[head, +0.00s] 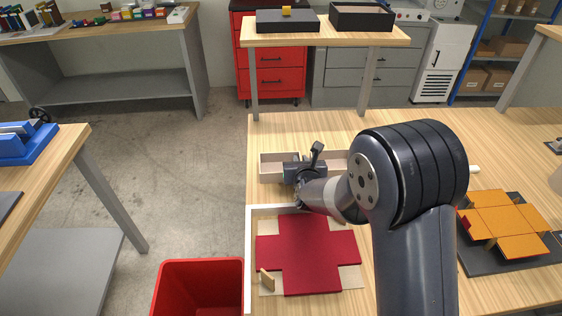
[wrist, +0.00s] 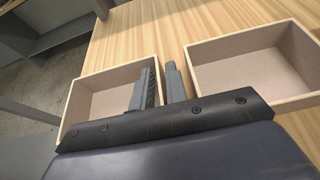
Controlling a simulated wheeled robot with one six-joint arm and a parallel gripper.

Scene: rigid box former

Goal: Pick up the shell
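Two open-topped beige box shells stand on the wooden table. The left shell (wrist: 92,100) shows in the wrist view, and its far edge shows in the head view (head: 271,157). The right shell (wrist: 252,68) stands apart from it; in the head view it is partly hidden behind my gripper and arm. I cannot tell which shell the task names. My gripper (wrist: 161,68) points down at the right wall of the left shell. One finger is on the inner side and one on the outer side, with a gap between them. Contact with the wall is not clear.
A red cross-shaped sheet (head: 305,250) lies in a white-edged frame (head: 248,270) in front. An orange folded blank (head: 503,222) sits on a dark mat at right. A red bin (head: 198,288) stands left of the table. Bare wood (wrist: 150,30) lies beyond the shells.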

